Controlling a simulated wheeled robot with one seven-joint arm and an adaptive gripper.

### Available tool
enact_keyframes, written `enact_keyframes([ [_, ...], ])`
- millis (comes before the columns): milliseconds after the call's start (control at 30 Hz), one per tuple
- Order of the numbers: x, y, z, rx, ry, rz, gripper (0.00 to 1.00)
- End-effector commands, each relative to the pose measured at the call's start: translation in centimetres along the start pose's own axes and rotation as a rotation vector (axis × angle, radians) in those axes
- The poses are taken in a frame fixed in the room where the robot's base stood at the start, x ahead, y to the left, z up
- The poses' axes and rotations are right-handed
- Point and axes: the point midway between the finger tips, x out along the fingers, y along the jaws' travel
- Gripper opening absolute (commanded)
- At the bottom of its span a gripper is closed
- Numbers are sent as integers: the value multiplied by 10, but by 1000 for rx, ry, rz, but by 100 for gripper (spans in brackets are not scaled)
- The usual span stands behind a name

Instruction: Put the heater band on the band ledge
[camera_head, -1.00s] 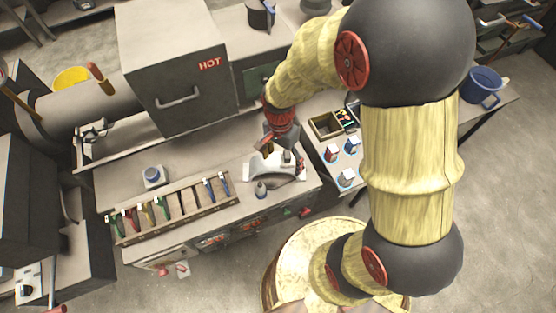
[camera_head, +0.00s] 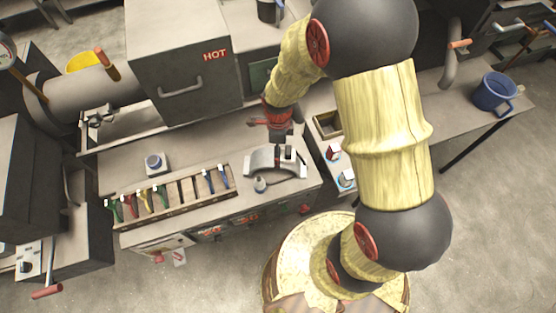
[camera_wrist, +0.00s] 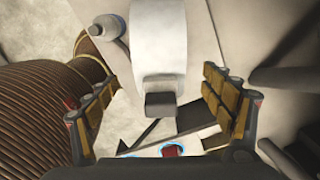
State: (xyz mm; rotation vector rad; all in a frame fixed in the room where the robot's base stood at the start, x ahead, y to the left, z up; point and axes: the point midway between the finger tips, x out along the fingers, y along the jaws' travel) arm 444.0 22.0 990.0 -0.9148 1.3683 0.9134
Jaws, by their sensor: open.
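A pale silver curved band with dark blocks, which looks like the heater band (camera_head: 262,162), rests on the bench top near its right end. My gripper (camera_head: 281,138) is directly above and behind it, pointing down; its fingertips are hard to make out there. In the wrist view, my gripper (camera_wrist: 158,98) has its two padded fingers wide apart. The pale band (camera_wrist: 157,40) runs down the middle between them, ending in a dark block, with a gap on both sides. I cannot tell which surface is the band ledge.
A small grey cylinder (camera_head: 260,185) stands just in front of the band. A wooden rack (camera_head: 172,204) with coloured handles lies to the left. A box marked HOT (camera_head: 185,60) stands behind. A side table with a dark tray (camera_head: 328,124) and small red-and-white items is at right.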

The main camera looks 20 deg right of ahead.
Motion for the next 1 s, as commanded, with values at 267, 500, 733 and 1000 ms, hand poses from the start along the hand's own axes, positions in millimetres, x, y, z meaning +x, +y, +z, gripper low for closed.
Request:
enact_keyframes([
  [267, 33, 0, 0, -1, 1, 2, 82],
  [500, 34, 0, 0, -1, 1, 1, 82],
  [733, 34, 0, 0, -1, 1, 1, 69],
  [1000, 34, 0, 0, -1, 1, 1, 54],
])
